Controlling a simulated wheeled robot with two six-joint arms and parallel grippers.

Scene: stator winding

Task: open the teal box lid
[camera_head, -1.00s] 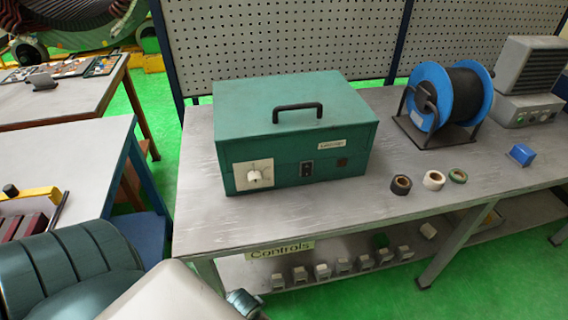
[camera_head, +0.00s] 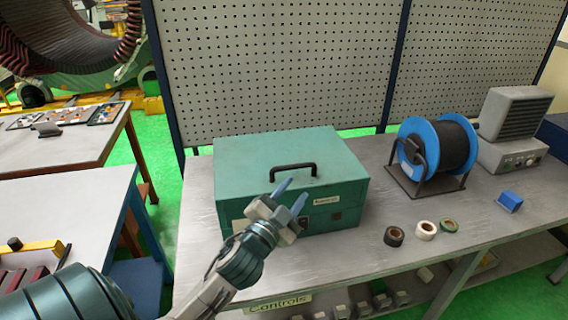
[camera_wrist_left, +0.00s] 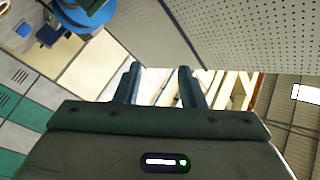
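The teal box (camera_head: 350,190) stands on the grey workbench with its lid shut. A black handle (camera_head: 293,170) sits on the lid near the front edge. My left gripper (camera_head: 292,194) is in front of the box, its two bluish fingers apart and pointing up toward the handle. It appears apart from the handle and covers part of the box's front panel. In the left wrist view the fingers (camera_wrist_left: 160,75) are apart with nothing between them. My right gripper is not in view.
A blue cable reel (camera_head: 440,150) stands to the right of the box. Several tape rolls (camera_head: 426,230) and a small blue block (camera_head: 510,201) lie near the bench front. A perforated panel (camera_head: 280,60) rises behind. A grey machine (camera_head: 512,130) stands at right.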

